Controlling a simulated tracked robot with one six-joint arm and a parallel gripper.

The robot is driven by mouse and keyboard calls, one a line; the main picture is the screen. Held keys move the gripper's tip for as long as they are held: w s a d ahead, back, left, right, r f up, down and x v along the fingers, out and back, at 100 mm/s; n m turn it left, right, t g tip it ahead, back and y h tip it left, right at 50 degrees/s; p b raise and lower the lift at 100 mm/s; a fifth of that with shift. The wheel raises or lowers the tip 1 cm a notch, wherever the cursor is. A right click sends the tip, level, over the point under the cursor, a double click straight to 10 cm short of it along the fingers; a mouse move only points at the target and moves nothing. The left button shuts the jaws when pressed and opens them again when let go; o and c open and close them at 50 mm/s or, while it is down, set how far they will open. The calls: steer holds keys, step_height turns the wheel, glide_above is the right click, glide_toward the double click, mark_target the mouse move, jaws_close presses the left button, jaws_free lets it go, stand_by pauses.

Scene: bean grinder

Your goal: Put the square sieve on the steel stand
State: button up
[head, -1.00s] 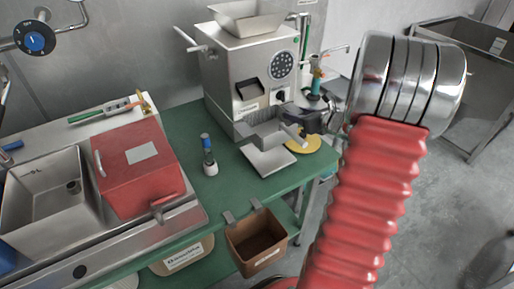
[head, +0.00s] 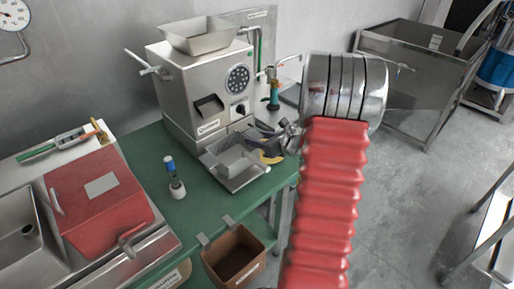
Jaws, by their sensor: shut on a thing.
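The square sieve (head: 226,181) looks like a shallow grey steel square, low in front of the grinder and above the green table. My gripper (head: 263,143) is partly hidden behind my arm at the sieve's right side, shut and seemingly on the sieve's near-side edge. The exact contact is too small to see. A steel-framed stand (head: 497,232) is cut off at the right edge, well away from the sieve; I take it for the steel stand.
The grinder (head: 190,85) stands behind the sieve. A small bottle (head: 175,182) and a red box (head: 98,198) are at the left. A brown bin (head: 235,258) hangs at the table's front. A steel tub (head: 405,85) stands at the back right. Grey floor (head: 420,190) is open between.

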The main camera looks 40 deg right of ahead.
steer(key=shift+f, duration=0.15)
steer(key=shift+f, duration=1.8)
steer(key=o, duration=1.3)
steer(key=v, duration=1.2)
